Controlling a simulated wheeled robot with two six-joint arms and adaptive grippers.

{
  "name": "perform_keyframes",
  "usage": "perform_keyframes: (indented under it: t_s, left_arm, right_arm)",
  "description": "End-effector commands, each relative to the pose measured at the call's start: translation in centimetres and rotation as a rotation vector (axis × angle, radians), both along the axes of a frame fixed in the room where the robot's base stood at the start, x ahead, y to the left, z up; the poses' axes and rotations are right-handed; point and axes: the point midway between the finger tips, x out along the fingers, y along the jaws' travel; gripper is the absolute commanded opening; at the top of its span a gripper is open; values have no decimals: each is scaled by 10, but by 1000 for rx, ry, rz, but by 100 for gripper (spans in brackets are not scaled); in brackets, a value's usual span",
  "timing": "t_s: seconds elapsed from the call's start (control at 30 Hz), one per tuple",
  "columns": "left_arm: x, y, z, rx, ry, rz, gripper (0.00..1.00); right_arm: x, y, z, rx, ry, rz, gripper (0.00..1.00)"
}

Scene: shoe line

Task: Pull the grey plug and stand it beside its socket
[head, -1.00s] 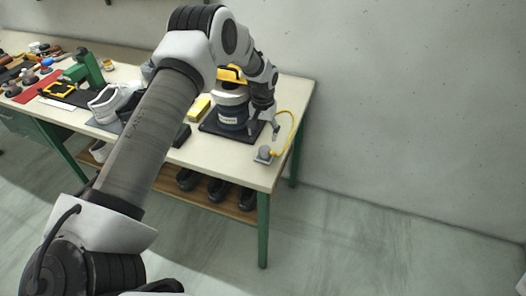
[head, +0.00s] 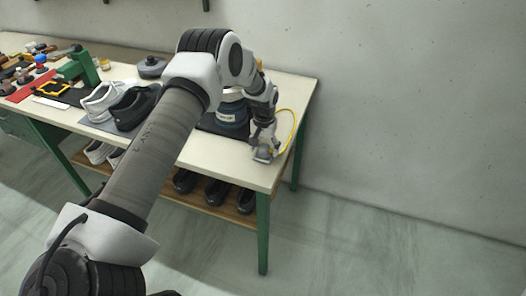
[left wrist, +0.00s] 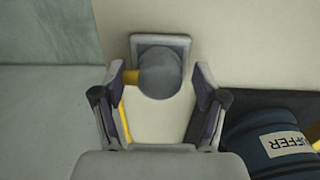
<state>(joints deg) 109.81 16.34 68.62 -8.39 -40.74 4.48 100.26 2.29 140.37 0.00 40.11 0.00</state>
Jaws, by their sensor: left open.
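The grey plug (left wrist: 160,75) shows in the left wrist view as a round knob in front of its square grey socket (left wrist: 178,42). The socket (head: 262,157) shows in the head view near the right front corner of the table, partly behind the gripper. A yellow cable (head: 293,122) loops from the plug. My left gripper (head: 265,146) is over the plug. In the left wrist view the gripper (left wrist: 159,70) is open, with one finger on each side of the plug and a gap to it. My right gripper is out of view.
A dark blue buffer (head: 231,117), labelled in the left wrist view (left wrist: 265,150), stands close beside the gripper on a dark base. Shoes (head: 134,107) and tools lie further left. Bare tabletop (head: 228,158) is free left of the socket; the table edge is close.

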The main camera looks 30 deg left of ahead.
Motion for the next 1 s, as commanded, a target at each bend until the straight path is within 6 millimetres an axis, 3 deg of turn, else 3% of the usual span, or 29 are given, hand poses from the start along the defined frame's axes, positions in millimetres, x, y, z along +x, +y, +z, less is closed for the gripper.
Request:
perform_keyframes:
  t_s: [0.77,0.8,1.0]
  left_arm:
    - [0,0,0,0,0,0,72]
    - [0,0,0,0,0,0,68]
    - [0,0,0,0,1,0,0]
  right_arm:
    - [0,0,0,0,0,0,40]
    - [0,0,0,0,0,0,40]
    - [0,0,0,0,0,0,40]
